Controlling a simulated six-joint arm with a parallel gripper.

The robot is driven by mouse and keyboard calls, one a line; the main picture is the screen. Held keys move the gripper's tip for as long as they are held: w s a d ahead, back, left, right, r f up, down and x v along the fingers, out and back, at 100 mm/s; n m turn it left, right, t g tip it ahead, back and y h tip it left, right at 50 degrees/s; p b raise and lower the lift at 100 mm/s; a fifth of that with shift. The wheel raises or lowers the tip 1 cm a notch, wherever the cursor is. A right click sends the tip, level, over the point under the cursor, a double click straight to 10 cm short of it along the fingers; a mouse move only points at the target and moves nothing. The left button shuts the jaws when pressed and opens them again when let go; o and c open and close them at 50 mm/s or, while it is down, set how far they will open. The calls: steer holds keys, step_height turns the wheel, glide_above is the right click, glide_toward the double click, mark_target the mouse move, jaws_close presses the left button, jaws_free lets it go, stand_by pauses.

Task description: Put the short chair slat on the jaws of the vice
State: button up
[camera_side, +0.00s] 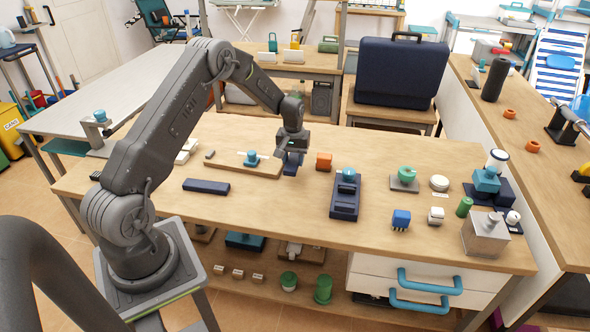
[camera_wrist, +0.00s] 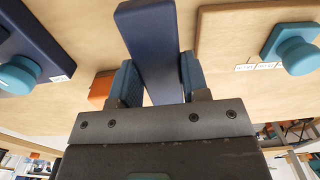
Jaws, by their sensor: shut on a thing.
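My gripper (camera_side: 290,153) is shut on a dark blue slat (camera_wrist: 152,45). In the wrist view the slat sticks out from between the two blue finger pads (camera_wrist: 158,80). In the side view the slat (camera_side: 292,166) shows small beneath my gripper, close above the wooden table, beside the end of a wooden board. I cannot tell whether it touches the table. Another dark blue bar (camera_side: 206,187) lies flat on the table to the left. I cannot say for sure which fixture is the vice; a dark blue fixture with a light-blue knob (camera_side: 345,197) stands right of my gripper.
The wooden board (camera_side: 225,164) bears a teal knob (camera_side: 251,158). An orange block (camera_side: 323,161) stands just right of my gripper. The table's front middle is clear.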

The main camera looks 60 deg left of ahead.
steer(key=shift+w+d+f, duration=0.2)
steer(key=shift+w+f, duration=0.1)
steer(key=shift+f, duration=1.85)
steer(key=shift+f, duration=0.2)
steer(key=o, duration=1.1)
steer(key=shift+o, duration=0.2)
